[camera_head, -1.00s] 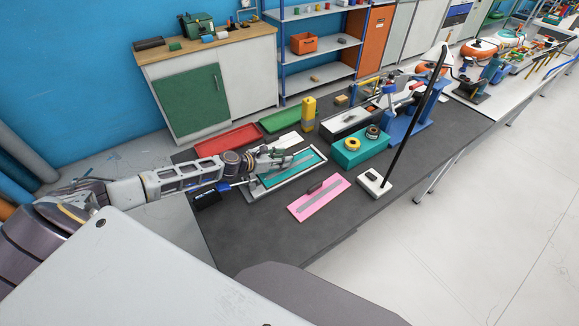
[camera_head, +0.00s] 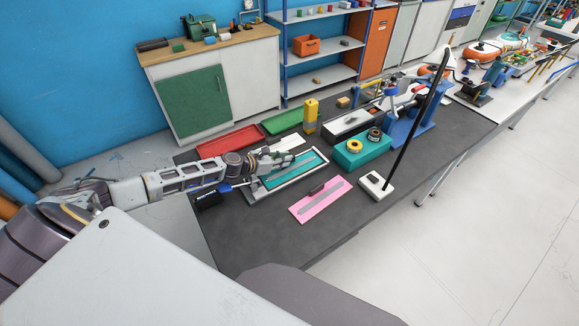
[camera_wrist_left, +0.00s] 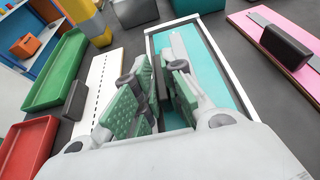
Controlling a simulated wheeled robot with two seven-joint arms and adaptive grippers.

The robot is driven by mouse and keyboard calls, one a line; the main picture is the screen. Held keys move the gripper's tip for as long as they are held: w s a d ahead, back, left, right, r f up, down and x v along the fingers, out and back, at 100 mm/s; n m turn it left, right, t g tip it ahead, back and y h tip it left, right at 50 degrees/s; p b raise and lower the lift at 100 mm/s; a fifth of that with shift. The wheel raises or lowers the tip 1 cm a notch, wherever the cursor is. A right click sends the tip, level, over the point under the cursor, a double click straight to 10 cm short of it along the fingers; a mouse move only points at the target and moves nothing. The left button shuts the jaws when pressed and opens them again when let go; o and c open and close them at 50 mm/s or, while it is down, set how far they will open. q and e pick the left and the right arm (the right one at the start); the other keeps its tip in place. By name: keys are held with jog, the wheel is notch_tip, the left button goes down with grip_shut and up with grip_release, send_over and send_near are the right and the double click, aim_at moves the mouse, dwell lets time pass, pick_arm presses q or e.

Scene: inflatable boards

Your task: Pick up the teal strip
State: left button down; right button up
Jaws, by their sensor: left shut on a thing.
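The teal strip (camera_head: 298,172) has a grey stripe along its middle and lies within a white-rimmed tray (camera_head: 263,196) on the dark table. It also shows in the left wrist view (camera_wrist_left: 208,62), running away from my fingers. I cannot tell whether the strip is lifted off the tray floor. My right gripper is not in view.
A pink strip (camera_head: 330,205) with a dark block lies to the right. A white strip (camera_wrist_left: 103,80), red tray (camera_head: 230,141) and green tray (camera_head: 282,121) are to the left. A yellow post (camera_head: 310,115) and teal box (camera_head: 365,152) stand behind.

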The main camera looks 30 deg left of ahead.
aim_at(292, 170)
pick_arm(q)
jog(key=shift+r, duration=0.1)
notch_tip(292, 170, up, 10)
jog(key=p, duration=0.2)
jog(key=shift+p, duration=0.3)
jog(key=shift+d, duration=0.2)
dwell(1.0)
jog(key=shift+s+d+f+n+t+y, duration=0.8)
jog(key=shift+s+d, duration=1.5)
jog(key=shift+d, duration=3.05)
jog(key=s+f+n+y, duration=0.1)
jog(key=s+n+y, duration=0.3)
jog(key=s, duration=0.4)
jog(key=shift+s+d+t+y+b, duration=0.25)
jog(key=shift+d+t+y+b, duration=0.1)
jog(key=shift+y, duration=0.35)
jog(key=shift+f, duration=0.1)
jog(key=shift+w, duration=0.1)
